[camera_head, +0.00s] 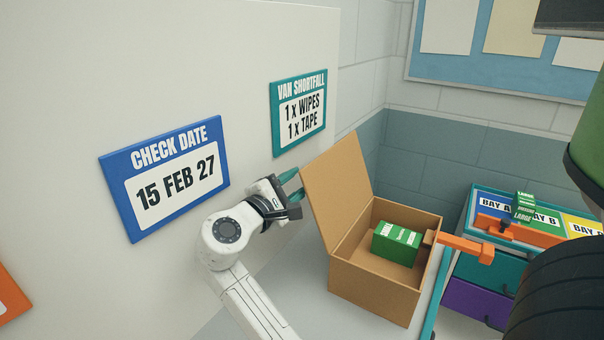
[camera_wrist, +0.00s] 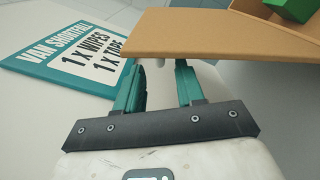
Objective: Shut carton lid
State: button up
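The brown carton (camera_head: 372,292) stands on a pale surface. Its lid (camera_head: 337,190) is up, hinged at the carton's left side and leaning slightly outward to the left. A green box (camera_head: 397,243) with white lettering lies inside the carton. My gripper (camera_head: 293,186) is on the left, outer side of the lid, near its upper left edge. In the wrist view the teal fingers of my gripper (camera_wrist: 160,82) are apart, with the lid (camera_wrist: 185,34) just beyond their tips. Whether they touch the lid I cannot tell.
A white wall panel with a "CHECK DATE" sign (camera_head: 165,178) and a "VAN SHORTFALL" sign (camera_head: 299,110) stands close to my gripper. An orange bar (camera_head: 465,247) juts from the carton's right side. A bay-labelled drawer unit (camera_head: 490,268) stands to the right.

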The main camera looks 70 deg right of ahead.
jog(key=shift+x, duration=1.95)
jog(key=shift+c, duration=0.2)
grip_shut()
jog(key=shift+r, duration=0.1)
